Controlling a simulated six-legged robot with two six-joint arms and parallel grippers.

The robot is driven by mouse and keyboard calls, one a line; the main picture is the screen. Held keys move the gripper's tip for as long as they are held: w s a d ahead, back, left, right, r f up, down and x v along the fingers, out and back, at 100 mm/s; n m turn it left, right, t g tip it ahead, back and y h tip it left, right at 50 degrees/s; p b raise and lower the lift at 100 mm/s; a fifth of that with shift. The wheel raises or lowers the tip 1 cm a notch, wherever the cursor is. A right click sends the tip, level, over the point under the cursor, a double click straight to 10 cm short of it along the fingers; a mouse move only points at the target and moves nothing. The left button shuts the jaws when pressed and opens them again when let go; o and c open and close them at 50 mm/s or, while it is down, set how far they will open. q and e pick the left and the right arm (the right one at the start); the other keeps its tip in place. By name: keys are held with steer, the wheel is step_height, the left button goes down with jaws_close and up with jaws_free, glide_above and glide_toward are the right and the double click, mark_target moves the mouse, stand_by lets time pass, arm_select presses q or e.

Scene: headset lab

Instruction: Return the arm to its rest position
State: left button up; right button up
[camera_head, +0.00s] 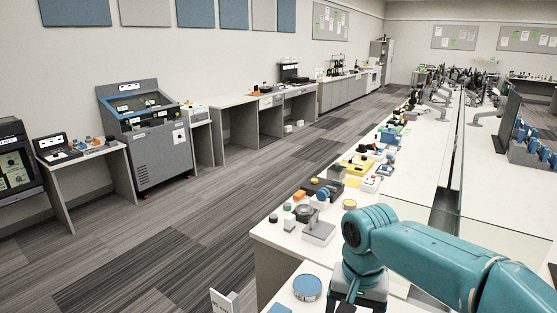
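My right arm comes in from the lower right as a teal arm and bends down at its wrist. My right gripper (350,297) points down at the bottom of the view, over the near end of the white table. Its fingertips are at or below the bottom edge, so I cannot tell whether it is open or shut or holds anything. My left gripper is not in view.
A blue-topped round tin (307,288) lies just left of the gripper. The long white table (420,160) carries many small items along its left edge, with a glass divider on its right. Workbenches and a grey machine (150,140) line the left wall. The striped floor (200,235) between is clear.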

steer(key=s+a+f+n+y, duration=0.1)
steer(key=s+f+y, duration=0.15)
steer(key=f, duration=0.95)
steer(key=s+a+f+n+y, duration=0.1)
steer(key=s+a+f, duration=0.15)
steer(key=f, duration=0.95)
steer(key=s+d+f+b, duration=0.1)
steer(key=s+f+b, duration=0.3)
steer(key=s+f, duration=1)
steer(key=shift+s+d+f, duration=0.15)
steer(key=shift+s+f, duration=0.25)
steer(key=shift+s, duration=0.25)
steer(key=shift+y, duration=0.25)
steer(key=shift+s, duration=0.1)
